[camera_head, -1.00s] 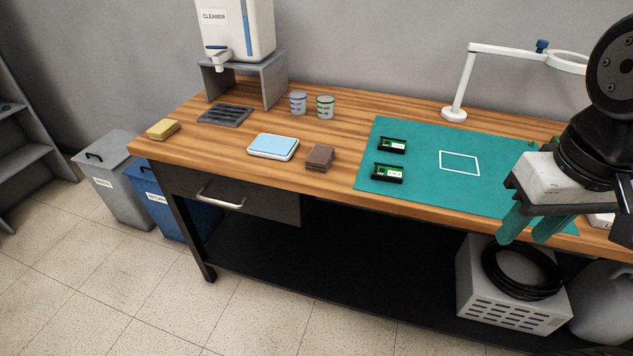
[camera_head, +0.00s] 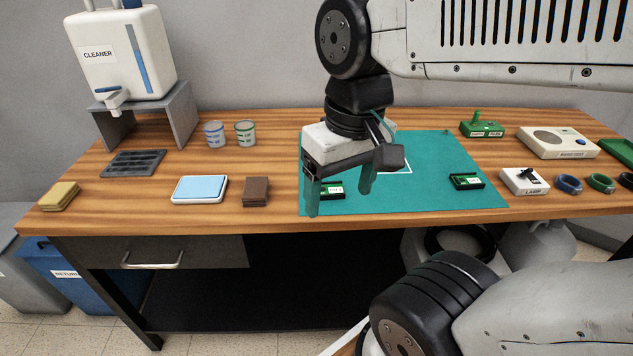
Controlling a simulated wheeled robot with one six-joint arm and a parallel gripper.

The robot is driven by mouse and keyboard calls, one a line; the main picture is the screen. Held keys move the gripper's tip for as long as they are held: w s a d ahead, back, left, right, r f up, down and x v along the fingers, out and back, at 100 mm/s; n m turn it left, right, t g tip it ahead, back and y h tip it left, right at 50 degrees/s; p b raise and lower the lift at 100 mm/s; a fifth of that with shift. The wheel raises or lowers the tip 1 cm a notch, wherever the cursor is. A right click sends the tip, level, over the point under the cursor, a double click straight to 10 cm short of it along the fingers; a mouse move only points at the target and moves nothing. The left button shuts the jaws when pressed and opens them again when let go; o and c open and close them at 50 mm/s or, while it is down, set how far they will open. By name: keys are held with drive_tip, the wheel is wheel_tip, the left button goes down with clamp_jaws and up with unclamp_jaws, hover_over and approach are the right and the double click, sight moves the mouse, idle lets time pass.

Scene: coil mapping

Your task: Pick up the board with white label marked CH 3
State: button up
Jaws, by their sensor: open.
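Two small boards in black holders are in view on the teal mat (camera_head: 440,150). The left board (camera_head: 331,191) is partly covered by my gripper, near the mat's front left. The right board (camera_head: 466,181) stands near the front right. Both have small white labels, but the marks are too small for me to read surely. My gripper (camera_head: 339,192) is open and empty, with its teal fingers pointing down in front of the left board in the picture. I cannot tell its height. The mat behind my gripper is hidden.
A brown block (camera_head: 256,191) and a blue-topped pad (camera_head: 199,189) lie left of the mat. Two cups (camera_head: 214,134) stand behind them.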

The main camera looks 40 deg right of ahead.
drive_tip(key=w+d+f+m+g+y, duration=0.2)
drive_tip(key=w+f+m+y, duration=0.1)
drive_tip(key=w+m, duration=0.25)
drive_tip(key=m+t+y, duration=0.8)
drive_tip(key=m, duration=1)
approach(331, 188)
drive_tip(key=shift+w+a+f, duration=0.25)
drive_tip(key=shift+a+f, duration=0.05)
drive_tip(key=shift+a, duration=0.15)
drive_tip(key=shift+f, duration=0.2)
drive_tip(key=x, duration=0.7)
drive_tip(key=shift+w+a+r, duration=0.15)
drive_tip(key=shift+a, duration=0.05)
drive_tip(key=c, duration=1.1)
